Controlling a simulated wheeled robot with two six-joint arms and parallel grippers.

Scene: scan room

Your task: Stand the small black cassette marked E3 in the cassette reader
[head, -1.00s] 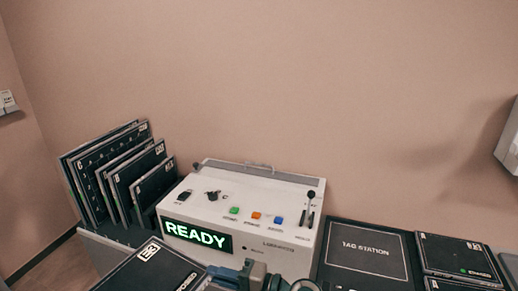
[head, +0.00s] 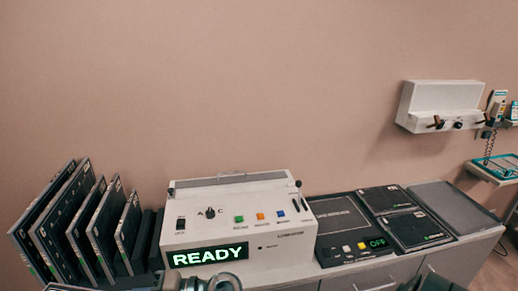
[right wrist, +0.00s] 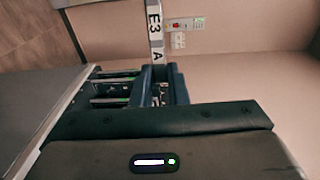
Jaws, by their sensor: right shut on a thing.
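The E3 cassette (right wrist: 155,28) shows edge-on in the right wrist view, its pale edge strip marked E3 and A. My right gripper (right wrist: 160,72) is shut on it, with blue-grey jaws either side of the strip. In the head view the hand shows only partly at the bottom edge, in front of the reader, and most of the cassette is out of frame or hidden. The white cassette reader (head: 285,247) stands on the counter with a lit READY display (head: 208,255) and coloured buttons. My left gripper is not in view.
Several black cassettes (head: 58,225) stand tilted in a row left of the reader; some cassettes (right wrist: 115,88) also show in the right wrist view. A black tag station (head: 345,222) and flat cassettes (head: 418,229) lie to the right. An empty grey tray (head: 455,205) is beyond them.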

